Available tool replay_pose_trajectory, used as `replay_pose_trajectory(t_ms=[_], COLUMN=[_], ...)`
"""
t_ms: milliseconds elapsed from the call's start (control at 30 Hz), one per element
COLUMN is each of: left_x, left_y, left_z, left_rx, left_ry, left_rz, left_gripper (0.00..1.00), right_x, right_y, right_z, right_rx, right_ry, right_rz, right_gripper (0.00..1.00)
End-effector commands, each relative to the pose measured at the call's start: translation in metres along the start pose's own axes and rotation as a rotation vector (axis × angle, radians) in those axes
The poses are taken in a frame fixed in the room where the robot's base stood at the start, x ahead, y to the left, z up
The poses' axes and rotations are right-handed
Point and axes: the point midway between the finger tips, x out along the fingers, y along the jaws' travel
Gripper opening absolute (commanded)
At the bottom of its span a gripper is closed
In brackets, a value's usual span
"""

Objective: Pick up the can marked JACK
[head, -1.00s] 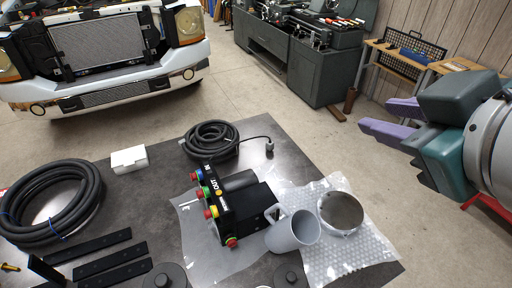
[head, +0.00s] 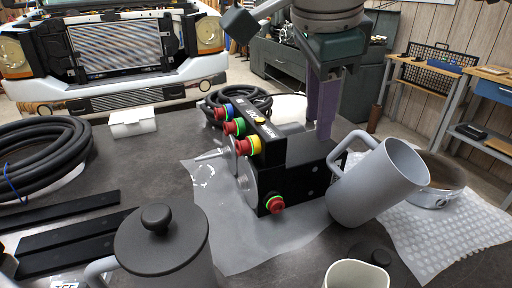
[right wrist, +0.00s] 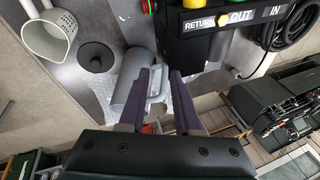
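No marking JACK is readable in any view, so I cannot tell which vessel bears it. A grey mug-like can (head: 375,185) with a handle leans at a tilt to the right of the black button box. It also shows in the right wrist view (right wrist: 128,68), partly behind a finger. A dark-lidded grey canister (head: 160,245) stands at the front left, cut off by the frame. My right gripper (head: 321,136) points down behind the box, left of the can's handle. Its purple fingers are apart and look empty in the right wrist view (right wrist: 162,72). My left gripper is out of view.
The black box (head: 298,165) with coloured buttons lies on a clear sheet. Hoses (head: 40,150), a white box (head: 133,122) and black bars (head: 60,208) fill the left.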

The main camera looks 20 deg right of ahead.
Motion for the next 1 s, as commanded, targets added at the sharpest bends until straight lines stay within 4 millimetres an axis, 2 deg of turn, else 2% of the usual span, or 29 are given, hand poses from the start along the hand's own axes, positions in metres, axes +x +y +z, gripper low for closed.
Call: replay_pose_trajectory(t_ms=[33, 100, 200, 400, 567, 733, 800, 1000], left_x=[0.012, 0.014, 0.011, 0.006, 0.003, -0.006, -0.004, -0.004], left_y=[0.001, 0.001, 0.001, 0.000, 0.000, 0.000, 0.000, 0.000], left_z=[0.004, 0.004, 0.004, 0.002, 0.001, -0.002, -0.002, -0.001], left_rx=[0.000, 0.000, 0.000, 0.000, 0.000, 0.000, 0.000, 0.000], left_ry=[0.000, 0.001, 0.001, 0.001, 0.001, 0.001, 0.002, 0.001], left_rz=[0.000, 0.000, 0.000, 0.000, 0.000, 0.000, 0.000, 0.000], left_gripper=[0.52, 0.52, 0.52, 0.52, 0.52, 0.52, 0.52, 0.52], right_x=[0.007, 0.005, 0.011, 0.039, 0.052, 0.077, 0.088, 0.098], right_y=[-0.005, -0.009, -0.011, -0.012, -0.011, -0.008, -0.009, -0.010], right_z=[-0.018, -0.037, -0.050, -0.055, -0.058, -0.063, -0.064, -0.065], right_rx=[0.014, 0.026, 0.036, 0.036, 0.034, 0.034, 0.036, 0.033], right_ry=[0.083, 0.164, 0.208, 0.207, 0.205, 0.204, 0.202, 0.200], right_rz=[-0.017, -0.025, -0.024, -0.023, -0.023, -0.021, -0.024, -0.027], right_gripper=[0.32, 0.32, 0.32, 0.32, 0.32, 0.32, 0.32, 0.32])
